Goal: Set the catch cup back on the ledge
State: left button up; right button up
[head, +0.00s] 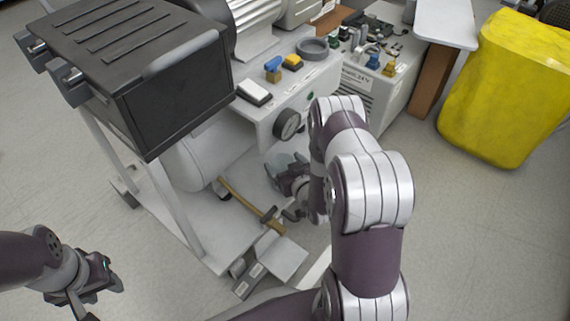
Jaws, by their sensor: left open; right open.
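A pale translucent piece (283,161), which may be the catch cup, shows low beside the white tank, just behind my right gripper. It is partly hidden, and I cannot tell whether the gripper touches it. My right gripper (284,192) is open, reaching down over the compressor's base, partly covered by its own arm. A grey round dish (313,48) sits on the control panel ledge (322,68); I cannot tell whether it is the cup. My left gripper (92,292) is open and empty over the floor at the lower left.
A black box-like unit (178,100) stands on the frame at the left. A yellow-brown rod (240,199) crosses the base near my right gripper. A pressure gauge (287,124) faces forward. Floor at the lower right is clear.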

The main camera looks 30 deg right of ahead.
jog(key=shift+s+r+p, duration=0.2)
jog(key=shift+r+p, duration=0.1)
jog(key=shift+r, duration=0.05)
jog(key=p+v, duration=0.6)
jog(key=v, duration=0.5)
jog(key=shift+s, duration=0.3)
